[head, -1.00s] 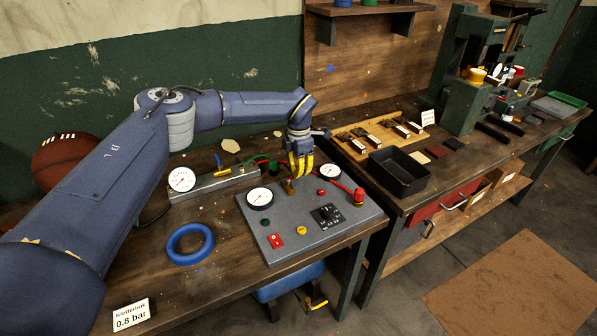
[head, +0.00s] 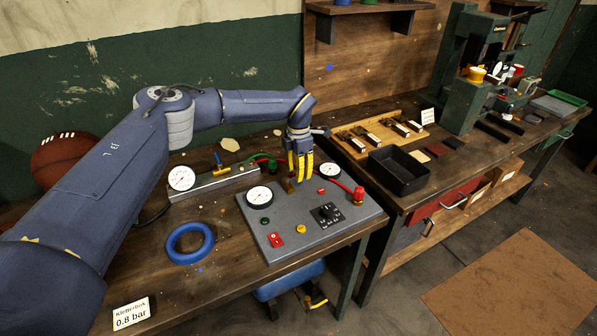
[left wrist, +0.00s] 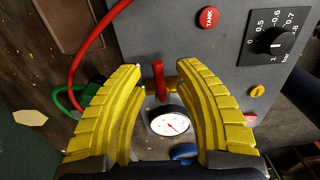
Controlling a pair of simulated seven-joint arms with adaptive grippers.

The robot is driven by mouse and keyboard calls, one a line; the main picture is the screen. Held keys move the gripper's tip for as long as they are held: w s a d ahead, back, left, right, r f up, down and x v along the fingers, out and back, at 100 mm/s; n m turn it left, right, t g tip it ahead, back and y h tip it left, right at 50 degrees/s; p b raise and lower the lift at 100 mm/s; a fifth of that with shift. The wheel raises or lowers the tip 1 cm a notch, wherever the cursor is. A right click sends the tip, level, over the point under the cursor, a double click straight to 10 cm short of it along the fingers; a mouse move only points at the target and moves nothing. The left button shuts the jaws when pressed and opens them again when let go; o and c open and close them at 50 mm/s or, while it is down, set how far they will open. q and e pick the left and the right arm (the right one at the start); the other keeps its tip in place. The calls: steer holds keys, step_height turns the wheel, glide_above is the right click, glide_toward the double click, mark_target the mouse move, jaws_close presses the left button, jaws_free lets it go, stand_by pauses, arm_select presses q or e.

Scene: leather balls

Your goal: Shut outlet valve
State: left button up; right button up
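A valve with a red lever (left wrist: 159,78) and brass fittings stands on the grey control panel (left wrist: 160,20). In the left wrist view it sits between the yellow fingers of my left gripper (left wrist: 160,88), with gaps visible on both sides. The fingers are spread. In the head view my left gripper (head: 300,178) points down over the panel's back part, and the fingers largely hide this valve. A second valve with a blue lever (head: 218,158) sits on a metal block behind the panel. No label shows which valve is the outlet. My right gripper is out of view.
The panel carries a near gauge (head: 259,198), a farther gauge (head: 330,171), a black knob (head: 327,213) and several buttons. A red hose (left wrist: 84,62) runs beside the left finger. A blue ring (head: 174,245) lies left of the panel. A black tray (head: 398,172) stands right.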

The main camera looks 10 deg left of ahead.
arm_select(q)
step_height(320, 180, up, 12)
stand_by(0.6)
steer(key=shift+f, duration=0.15)
